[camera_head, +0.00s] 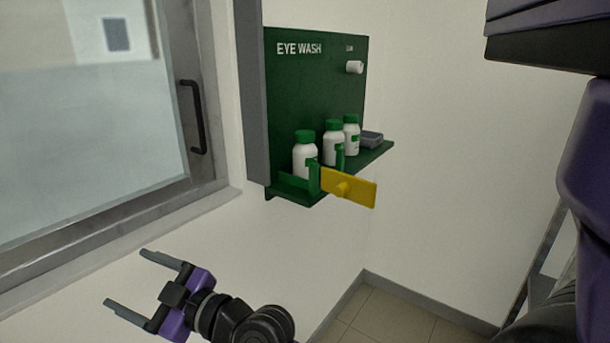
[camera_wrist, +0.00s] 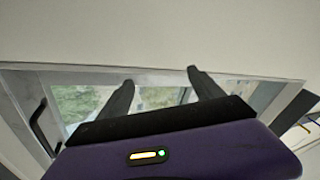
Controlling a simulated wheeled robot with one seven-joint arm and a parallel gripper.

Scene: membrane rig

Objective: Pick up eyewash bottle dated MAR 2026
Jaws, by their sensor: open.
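Three white eyewash bottles with green caps stand on the shelf of a green eye wash station (camera_head: 310,85) in the head view. The left bottle (camera_head: 304,160) is nearest, the middle bottle (camera_head: 333,146) is behind it, and the right bottle (camera_head: 351,138) is farthest. No date is readable on any of them. Green uprights and a yellow plate (camera_head: 350,188) at the shelf front hide parts of the lower bottles. My gripper (camera_head: 134,279) is open and empty, below and left of the station. In the wrist view my gripper (camera_wrist: 160,88) shows no bottle between its fingers.
A grey box (camera_head: 371,139) lies at the shelf's right end. A white knob (camera_head: 355,67) sticks out of the back panel. A framed window with a dark handle (camera_head: 193,117) is at left. The space between my gripper and the shelf looks clear.

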